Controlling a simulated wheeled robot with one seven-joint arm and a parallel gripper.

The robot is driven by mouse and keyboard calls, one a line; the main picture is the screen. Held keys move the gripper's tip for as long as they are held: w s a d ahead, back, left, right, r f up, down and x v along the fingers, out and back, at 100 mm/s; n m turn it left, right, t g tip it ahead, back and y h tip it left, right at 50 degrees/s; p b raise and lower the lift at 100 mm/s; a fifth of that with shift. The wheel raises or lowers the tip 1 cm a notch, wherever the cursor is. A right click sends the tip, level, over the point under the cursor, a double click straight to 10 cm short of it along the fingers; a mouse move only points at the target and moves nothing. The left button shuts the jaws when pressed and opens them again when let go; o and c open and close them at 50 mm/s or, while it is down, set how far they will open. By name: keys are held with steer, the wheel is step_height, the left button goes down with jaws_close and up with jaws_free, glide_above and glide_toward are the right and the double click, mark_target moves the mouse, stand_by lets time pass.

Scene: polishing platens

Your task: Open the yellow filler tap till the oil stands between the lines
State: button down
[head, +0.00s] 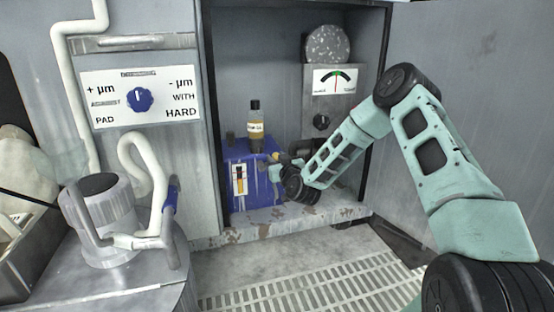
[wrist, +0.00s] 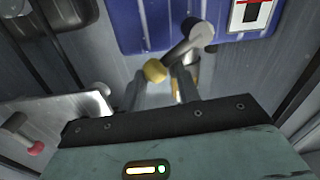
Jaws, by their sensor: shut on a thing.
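A blue oil tank (head: 262,190) stands in the open cabinet, with a sight gauge (head: 240,180) on its front. The gauge has a white plate with a red line, partly visible in the wrist view (wrist: 236,20); the oil level is too small to read surely. The yellow tap (wrist: 155,70) sits at the end of a grey lever beside the tank. My gripper (wrist: 158,82) is shut on the yellow tap, one finger on each side. In the head view my gripper (head: 283,166) is at the tank's right side, where my wrist partly hides the tap.
A labelled bottle (head: 255,128) stands on the tank. A dial gauge (head: 335,80) and black knob (head: 321,121) are on the right inside the cabinet. The cabinet's front ledge (head: 290,228) runs below. A metal canister (head: 100,220) stands front left.

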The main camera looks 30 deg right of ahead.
steer(key=shift+s+f, duration=0.2)
steer(key=shift+f, duration=0.5)
steer(key=shift+s+d+f+m+p, duration=0.1)
steer(key=shift+f+m+p, duration=0.45)
steer(key=shift+m, duration=0.55)
steer(key=shift+w+d+f+m+p, duration=0.1)
steer(key=shift+f+m+p, duration=0.35)
steer(key=shift+m, duration=0.65)
steer(key=shift+s+d+f+m+p, duration=0.1)
steer(key=shift+f+m+p, duration=0.45)
steer(key=shift+m, duration=0.55)
steer(key=shift+a+r, duration=0.1)
steer(key=c, duration=0.9)
jaws_free()
steer(key=shift+a, duration=0.1)
steer(key=shift+r, duration=0.15)
steer(key=shift+d, duration=0.2)
